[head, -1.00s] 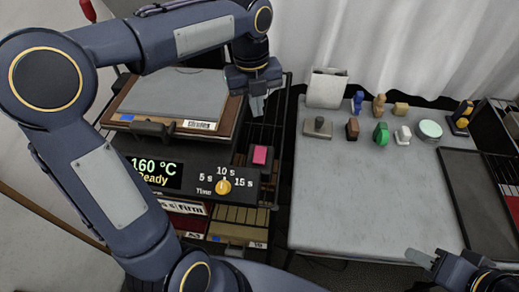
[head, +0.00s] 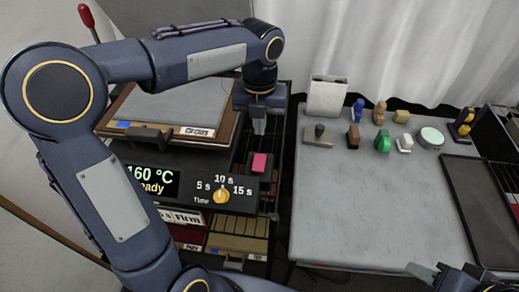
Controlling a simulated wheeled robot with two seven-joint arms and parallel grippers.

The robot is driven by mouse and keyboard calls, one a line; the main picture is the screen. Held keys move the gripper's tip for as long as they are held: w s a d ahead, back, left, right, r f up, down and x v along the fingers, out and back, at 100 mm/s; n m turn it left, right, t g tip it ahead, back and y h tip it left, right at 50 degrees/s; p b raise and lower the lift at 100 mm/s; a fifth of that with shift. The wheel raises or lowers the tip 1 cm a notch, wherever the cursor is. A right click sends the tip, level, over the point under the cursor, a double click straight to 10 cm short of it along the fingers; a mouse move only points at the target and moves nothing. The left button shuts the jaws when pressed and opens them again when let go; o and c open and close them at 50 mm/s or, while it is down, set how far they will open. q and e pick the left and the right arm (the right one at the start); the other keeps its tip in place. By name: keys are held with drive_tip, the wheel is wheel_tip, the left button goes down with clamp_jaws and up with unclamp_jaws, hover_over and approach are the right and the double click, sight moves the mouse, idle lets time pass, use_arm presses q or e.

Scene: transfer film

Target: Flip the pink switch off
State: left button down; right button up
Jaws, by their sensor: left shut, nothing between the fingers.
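The pink switch (head: 259,163) sits on the right side of the dark heat press, above the orange timer knob (head: 221,196). The press display (head: 151,182) shows 160 °C and a partly covered word ending in "eady". My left gripper (head: 259,128) points down just above and behind the pink switch, its fingers together and empty. A small gap shows between the fingertips and the switch. My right gripper (head: 425,271) is at the bottom right edge, partly cut off. I cannot tell how its fingers stand.
A grey table (head: 370,205) on the right has a clear middle. Several small coloured pieces and a white box (head: 327,96) stand along its back. A dark tray (head: 485,195) lies at its right. Drawers (head: 238,233) sit below the press.

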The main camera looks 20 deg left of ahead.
sight(259, 158)
use_arm(q)
wheel_tip(259, 158, down, 10)
drive_tip(key=shift+r, duration=0.25)
drive_tip(key=shift+w+f, duration=0.1)
drive_tip(key=shift+f, duration=0.1)
idle(0.4)
drive_tip(key=shift+s+d+r, duration=0.15)
drive_tip(key=shift+s+r, duration=0.15)
drive_tip(key=shift+s, duration=0.45)
